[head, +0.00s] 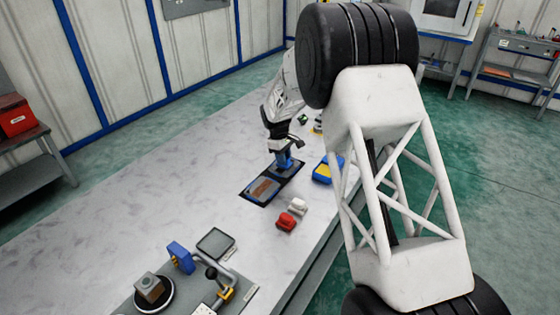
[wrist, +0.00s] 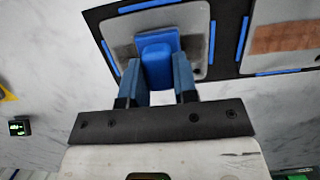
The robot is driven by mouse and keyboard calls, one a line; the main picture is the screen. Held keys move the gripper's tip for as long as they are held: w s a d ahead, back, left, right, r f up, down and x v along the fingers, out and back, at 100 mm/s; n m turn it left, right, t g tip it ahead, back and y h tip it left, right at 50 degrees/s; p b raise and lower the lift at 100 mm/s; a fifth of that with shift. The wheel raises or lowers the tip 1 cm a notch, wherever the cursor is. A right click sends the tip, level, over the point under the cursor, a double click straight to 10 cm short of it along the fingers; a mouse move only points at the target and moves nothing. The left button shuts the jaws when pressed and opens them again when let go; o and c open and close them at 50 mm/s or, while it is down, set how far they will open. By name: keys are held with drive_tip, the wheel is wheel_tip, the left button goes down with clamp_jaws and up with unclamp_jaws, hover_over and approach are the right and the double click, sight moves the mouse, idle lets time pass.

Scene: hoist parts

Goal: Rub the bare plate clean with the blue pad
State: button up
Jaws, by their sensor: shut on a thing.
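My gripper (head: 284,157) is shut on the blue pad (wrist: 157,58), which sits between its two blue fingers in the wrist view. The pad is over a grey plate (wrist: 196,64) and appears to touch it; the exact contact is hidden. This plate lies in a dark mat (wrist: 229,20) with blue strips along its edges. A second plate (wrist: 306,18) in the same mat bears a brown patch (wrist: 285,38). In the head view the brown patch (head: 263,189) lies on the nearer plate, and my gripper is over the farther one.
A blue and yellow block (head: 327,170) lies right of the mat. A white piece (head: 298,206) and a red piece (head: 286,221) lie nearer. A grey board with hoist parts (head: 150,290) fills the near end. The table (head: 180,190) left of the mat is clear.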

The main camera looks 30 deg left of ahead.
drive_tip(key=shift+w, duration=0.5)
drive_tip(key=shift+w+f, duration=0.15)
drive_tip(key=shift+w, duration=1.3)
drive_tip(key=shift+w+r, duration=0.2)
drive_tip(key=shift+w, duration=0.05)
drive_tip(key=shift+w+f, duration=0.15)
drive_tip(key=shift+w, duration=0.35)
drive_tip(key=shift+w+f, duration=0.1)
drive_tip(key=shift+w, duration=0.15)
drive_tip(key=shift+w+r, duration=0.2)
drive_tip(key=shift+f, duration=0.1)
drive_tip(key=shift+s, duration=6.1)
wheel_tip(320, 180, up, 8)
